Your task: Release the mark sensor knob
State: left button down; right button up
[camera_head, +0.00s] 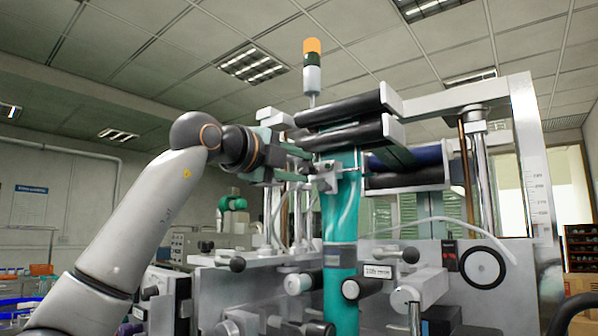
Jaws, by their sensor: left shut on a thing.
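My left arm comes in from the left, and my left gripper (306,162) is at the sleeve applicator, beside a small silver sensor bracket (325,181). The bracket sits in front of the teal sleeve film (342,215), just under the black rollers. The gripper is shut on a small part at the bracket, which I take to be the mark sensor knob; the jaws hide most of it, and its turn cannot be told. My right gripper is not in view.
Two black rollers (352,134) jut out just above the gripper. An orange-topped signal lamp (312,66) stands behind. Metal panels with black knobs (237,264) and a white-faced handwheel (483,266) lie below and to the right. Free air lies above the arm.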

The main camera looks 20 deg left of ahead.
pick_arm(q)
jog(key=n+b, duration=0.1)
jog(key=n, duration=0.2)
jog(key=shift+n, duration=0.4)
jog(key=n+b, duration=0.1)
jog(key=n, duration=0.1)
jog(key=shift+n, duration=0.3)
jog(key=n, duration=0.2)
jog(key=shift+n+b, duration=0.3)
jog(key=shift+n, duration=0.1)
jog(key=shift+n+b, duration=0.4)
jog(key=shift+n, duration=1.3)
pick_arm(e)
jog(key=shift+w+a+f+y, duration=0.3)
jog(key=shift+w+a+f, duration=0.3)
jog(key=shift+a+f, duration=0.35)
pick_arm(q)
jog(key=c, duration=0.8)
grip_release()
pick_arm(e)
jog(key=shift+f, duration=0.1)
